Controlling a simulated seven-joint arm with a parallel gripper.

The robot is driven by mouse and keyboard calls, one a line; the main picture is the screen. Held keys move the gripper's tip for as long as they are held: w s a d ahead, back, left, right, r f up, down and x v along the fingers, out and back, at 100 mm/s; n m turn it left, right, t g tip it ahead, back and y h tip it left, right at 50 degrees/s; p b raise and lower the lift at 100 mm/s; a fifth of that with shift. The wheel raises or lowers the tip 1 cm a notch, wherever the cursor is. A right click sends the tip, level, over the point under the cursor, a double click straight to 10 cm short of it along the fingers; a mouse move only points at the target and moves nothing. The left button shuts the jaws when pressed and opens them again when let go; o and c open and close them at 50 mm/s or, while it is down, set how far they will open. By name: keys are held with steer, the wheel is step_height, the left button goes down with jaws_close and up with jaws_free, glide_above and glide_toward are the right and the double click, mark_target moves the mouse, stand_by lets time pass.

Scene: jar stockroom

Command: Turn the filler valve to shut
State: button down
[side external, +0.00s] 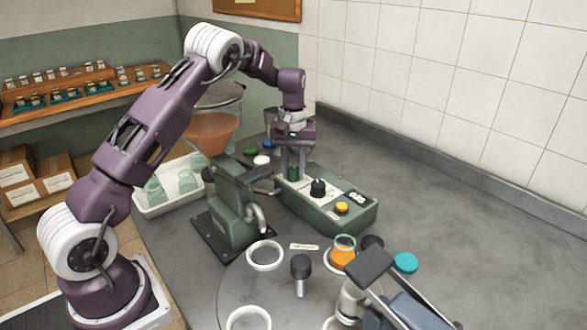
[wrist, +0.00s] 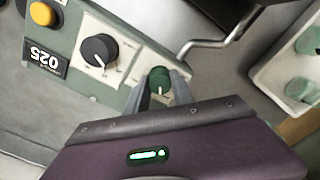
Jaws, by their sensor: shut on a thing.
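A green control box (side external: 325,212) stands on the grey worktop. A round green knob (wrist: 159,77) is at one end of the box; I take it as the filler valve. It also shows small between my fingers in the side view (side external: 293,174). My gripper (wrist: 159,84) comes down from above with one finger on each side of the green knob, shut on it. A pale mark on the knob points toward the bottom of the wrist view. Any scale around it is mostly hidden by the fingers. A black dial (wrist: 98,50) with a white line sits beside it.
A yellow button (side external: 342,208) and a display reading 025 (wrist: 43,57) are on the box's other end. The filler with its orange-filled hopper (side external: 212,125) stands left of the box. A turntable (side external: 240,292) with white rings is in front.

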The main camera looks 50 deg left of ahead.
mark_target(293, 169)
steer(key=shift+w+r+n, duration=0.1)
steer(key=shift+n, duration=0.7)
steer(key=c, duration=1.1)
jaws_free()
step_height(293, 169, up, 7)
